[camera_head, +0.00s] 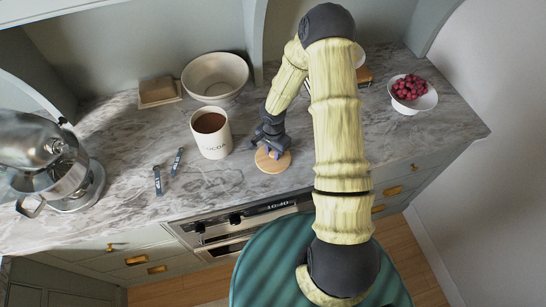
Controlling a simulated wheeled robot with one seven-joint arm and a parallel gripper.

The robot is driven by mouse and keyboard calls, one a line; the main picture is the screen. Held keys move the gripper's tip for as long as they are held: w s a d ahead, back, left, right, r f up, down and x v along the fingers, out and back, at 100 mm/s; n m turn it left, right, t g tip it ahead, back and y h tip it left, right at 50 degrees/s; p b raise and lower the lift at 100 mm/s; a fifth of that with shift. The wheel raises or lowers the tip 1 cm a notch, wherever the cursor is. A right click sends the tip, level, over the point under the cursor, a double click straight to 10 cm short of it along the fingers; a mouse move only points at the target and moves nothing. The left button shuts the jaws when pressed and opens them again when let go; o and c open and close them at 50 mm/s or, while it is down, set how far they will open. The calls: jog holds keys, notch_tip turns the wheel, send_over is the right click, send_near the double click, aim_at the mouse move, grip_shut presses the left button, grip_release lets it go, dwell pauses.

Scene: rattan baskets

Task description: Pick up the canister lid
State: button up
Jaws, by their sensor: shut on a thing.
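The canister lid (266,164) is a round, light wooden disc on the grey marble counter, near its front edge. My gripper (272,149) is directly over the lid, pointing down, with its jaws shut on it. The fingertips cover part of the lid, so its top is partly hidden. I cannot tell whether the lid is touching the counter or slightly above it. The white cocoa canister (212,143) stands uncovered just left of my gripper, with brown powder inside.
A steel stand mixer (60,175) is at far left. A white bowl of red berries (413,101) is at right.

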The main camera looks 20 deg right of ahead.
aim_at(273, 153)
jog(key=shift+r, duration=0.1)
grip_shut()
notch_tip(273, 153, up, 10)
jog(key=b, duration=0.2)
jog(key=shift+w, duration=0.1)
dwell(0.4)
jog(key=w+n+b, duration=0.2)
jog(key=w+n, duration=0.4)
jog(key=n, duration=0.1)
jog(key=shift+w+f, duration=0.2)
jog(key=shift+f, duration=0.1)
